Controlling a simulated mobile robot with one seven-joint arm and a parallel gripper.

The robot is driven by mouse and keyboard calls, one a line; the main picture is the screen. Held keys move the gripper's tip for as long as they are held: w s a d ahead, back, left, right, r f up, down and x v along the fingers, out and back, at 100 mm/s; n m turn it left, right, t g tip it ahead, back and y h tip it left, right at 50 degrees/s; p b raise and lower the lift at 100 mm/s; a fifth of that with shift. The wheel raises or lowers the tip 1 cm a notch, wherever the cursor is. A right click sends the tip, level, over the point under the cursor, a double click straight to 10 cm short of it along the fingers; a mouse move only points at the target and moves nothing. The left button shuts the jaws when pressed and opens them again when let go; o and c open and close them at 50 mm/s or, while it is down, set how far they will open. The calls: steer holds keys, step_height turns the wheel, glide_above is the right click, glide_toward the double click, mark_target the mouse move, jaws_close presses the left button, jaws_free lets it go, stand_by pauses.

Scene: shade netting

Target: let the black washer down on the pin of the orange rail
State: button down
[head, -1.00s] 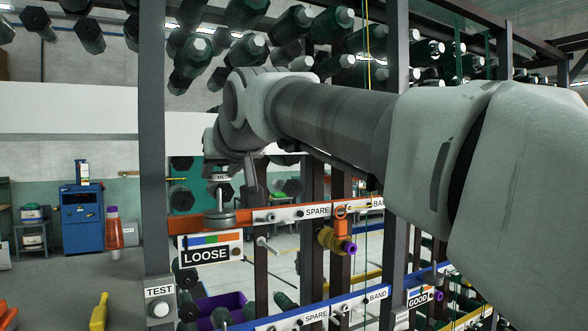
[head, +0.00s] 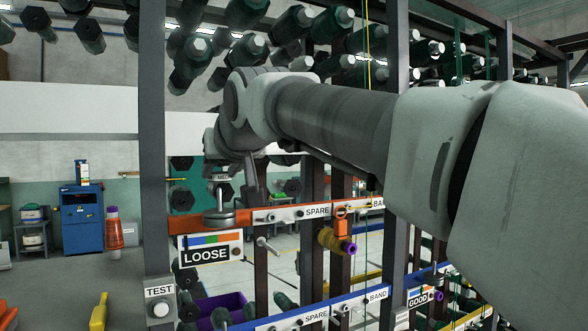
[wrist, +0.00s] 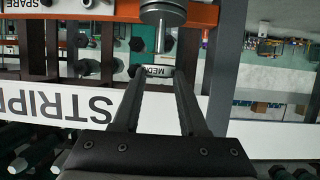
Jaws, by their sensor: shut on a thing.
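The washer (head: 219,219) is a dark grey disc on a short light stem, under a small tag lettered MED. It hangs flat at the left end of the orange rail (head: 244,218), close in front of it. In the wrist view the washer (wrist: 163,13) is at the top, with its stem running to the tag. My gripper (wrist: 157,74) is shut on the tag; it also shows in the head view (head: 228,178). The pin under the washer is hidden, and I cannot tell whether the washer touches it.
A LOOSE sign (head: 206,249) hangs just below the orange rail. An orange clip with a yellow roll (head: 336,241) hangs farther right. A grey upright post (head: 154,140) stands left of the washer. A blue rail (head: 330,309) runs lower down.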

mark_target(219, 203)
steer(key=shift+f+b, duration=2.3)
steer(key=shift+f, duration=0.35)
steer(key=shift+c, duration=1.8)
jaws_free()
steer(key=b+v, duration=0.2)
steer(key=v, duration=1.5)
steer(key=shift+s+r, duration=0.15)
steer(key=shift+r, duration=0.05)
